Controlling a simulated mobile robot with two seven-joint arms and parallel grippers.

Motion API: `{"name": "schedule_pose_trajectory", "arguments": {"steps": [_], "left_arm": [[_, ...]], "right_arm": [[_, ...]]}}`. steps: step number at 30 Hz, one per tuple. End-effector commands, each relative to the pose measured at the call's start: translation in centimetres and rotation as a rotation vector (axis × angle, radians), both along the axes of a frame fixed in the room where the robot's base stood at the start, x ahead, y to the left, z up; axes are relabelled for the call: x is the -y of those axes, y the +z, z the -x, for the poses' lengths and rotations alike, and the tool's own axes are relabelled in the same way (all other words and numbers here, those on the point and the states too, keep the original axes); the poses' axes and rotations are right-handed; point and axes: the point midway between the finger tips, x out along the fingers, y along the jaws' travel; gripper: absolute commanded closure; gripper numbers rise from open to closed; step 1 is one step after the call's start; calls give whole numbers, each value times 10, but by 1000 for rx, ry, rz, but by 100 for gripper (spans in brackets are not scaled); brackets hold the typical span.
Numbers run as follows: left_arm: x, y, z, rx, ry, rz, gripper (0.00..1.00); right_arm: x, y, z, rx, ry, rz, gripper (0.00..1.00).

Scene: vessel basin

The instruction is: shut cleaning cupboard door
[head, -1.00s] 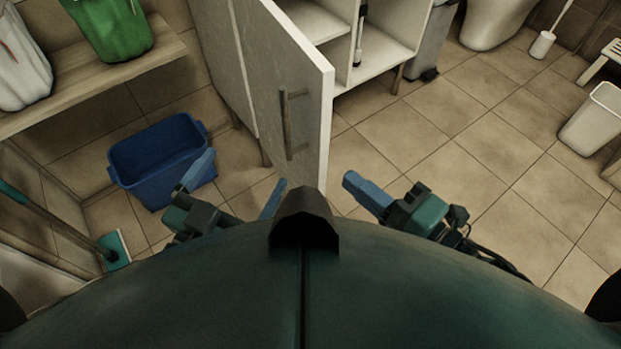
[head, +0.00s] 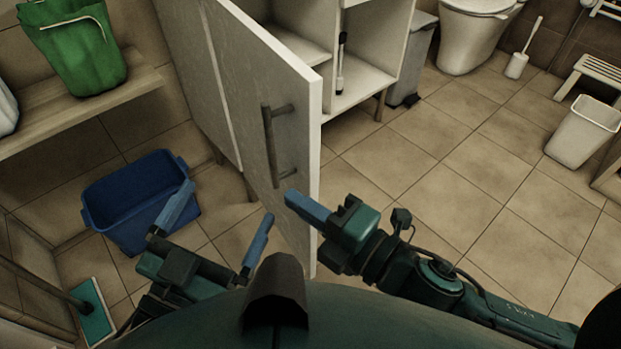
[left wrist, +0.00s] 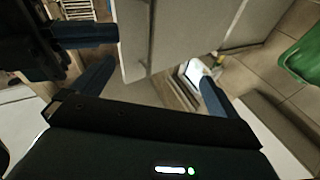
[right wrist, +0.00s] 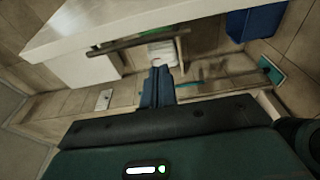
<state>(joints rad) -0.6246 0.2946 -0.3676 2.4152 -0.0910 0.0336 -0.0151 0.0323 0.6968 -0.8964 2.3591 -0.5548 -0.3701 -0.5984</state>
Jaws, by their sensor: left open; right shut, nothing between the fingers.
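The cleaning cupboard door (head: 240,85) stands open in the head view, its free edge towards me and its bar handle (head: 277,145) on its left face. The cupboard interior (head: 365,80) shows to its right. My left gripper (head: 227,206) is open and empty, low on the handle side of the door. My right gripper (head: 292,197) is shut and empty, its tip overlapping the door's lower free edge in the picture; I cannot tell whether it touches. The door (left wrist: 185,30) also shows in the left wrist view, and the door (right wrist: 125,22) with its handle in the right wrist view.
A blue tub (head: 135,205) stands on the floor at left, below a wooden shelf (head: 90,115) with a green bag (head: 75,50). A grey bin (head: 412,65) and a toilet (head: 472,35) are beyond the cupboard.

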Motion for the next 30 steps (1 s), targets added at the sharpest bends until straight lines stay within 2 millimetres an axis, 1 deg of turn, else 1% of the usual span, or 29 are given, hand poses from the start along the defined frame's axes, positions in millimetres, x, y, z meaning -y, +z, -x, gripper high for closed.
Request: {"name": "schedule_pose_trajectory", "arguments": {"steps": [3,6,7,9,11,15,19,30], "left_arm": [[0,-2,0,-1,-1,3,1],[0,-3,0,-5,-1,5,1],[0,-7,0,-6,-2,9,1],[0,-9,0,-12,-5,21,1],[1,-9,0,-11,-8,28,1],[2,-3,0,1,-15,45,1],[2,2,0,6,-18,52,1],[3,0,0,1,-22,46,1]], "right_arm": [[-15,0,-14,4,1,-1,100],[-24,0,-24,4,1,1,100],[-15,-4,-26,2,-1,6,100],[-5,-4,-30,3,-2,7,100],[1,-3,-33,1,0,4,100],[11,-2,-38,0,0,3,100],[14,-1,-39,-1,1,1,100],[15,0,-39,-1,2,1,100]]}}
